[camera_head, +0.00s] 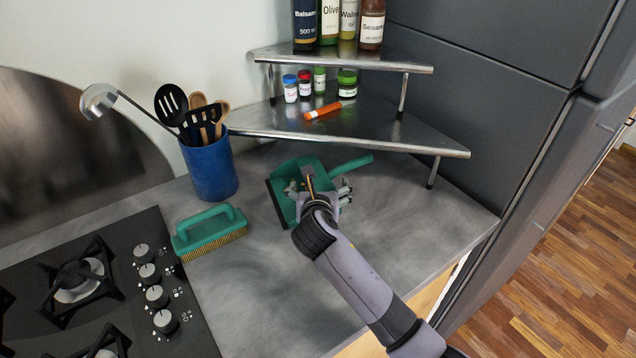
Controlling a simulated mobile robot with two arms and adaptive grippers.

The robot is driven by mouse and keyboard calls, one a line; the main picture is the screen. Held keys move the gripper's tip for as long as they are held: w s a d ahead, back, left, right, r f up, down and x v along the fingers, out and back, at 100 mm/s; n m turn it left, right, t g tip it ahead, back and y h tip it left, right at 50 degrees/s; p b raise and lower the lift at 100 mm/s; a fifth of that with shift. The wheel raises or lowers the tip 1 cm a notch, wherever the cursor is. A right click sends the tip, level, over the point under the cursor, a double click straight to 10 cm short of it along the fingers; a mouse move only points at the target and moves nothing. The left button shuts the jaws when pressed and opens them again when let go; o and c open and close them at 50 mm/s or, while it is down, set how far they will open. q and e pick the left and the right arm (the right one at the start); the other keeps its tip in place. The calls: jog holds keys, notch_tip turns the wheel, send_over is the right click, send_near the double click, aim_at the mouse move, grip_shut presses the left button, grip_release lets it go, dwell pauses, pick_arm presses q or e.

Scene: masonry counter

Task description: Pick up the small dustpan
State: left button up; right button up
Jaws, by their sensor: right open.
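A small green dustpan (279,199) lies on the grey counter, in the middle of the camera_head view. Its handle (351,166) points right and its dark front lip is at the left. My right gripper (309,184) is over the dustpan with its fingers open. The gripper and wrist hide part of the pan and the base of the handle. I cannot tell whether the fingers touch it. My left gripper is not in view.
A green brush (210,232) lies left of the dustpan. A blue utensil holder (209,169) stands behind it. A gas hob (100,290) is at the left. A metal corner shelf (345,134) with jars, bottles and an orange tube (323,111) stands behind. Counter in front is clear.

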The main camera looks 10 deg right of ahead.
aim_at(320, 179)
jog(key=shift+w, duration=0.2)
jog(key=shift+w+d+f, duration=0.1)
jog(key=shift+w+f, duration=0.05)
jog(key=shift+w, duration=0.15)
jog(key=x, duration=0.4)
jog(key=shift+w, duration=0.1)
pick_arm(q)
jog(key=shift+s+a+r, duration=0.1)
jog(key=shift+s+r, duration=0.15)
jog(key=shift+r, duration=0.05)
pick_arm(e)
jog(key=shift+c, duration=0.3)
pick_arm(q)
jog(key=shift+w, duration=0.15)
pick_arm(e)
jog(key=shift+f, duration=0.1)
jog(key=c, duration=1.7)
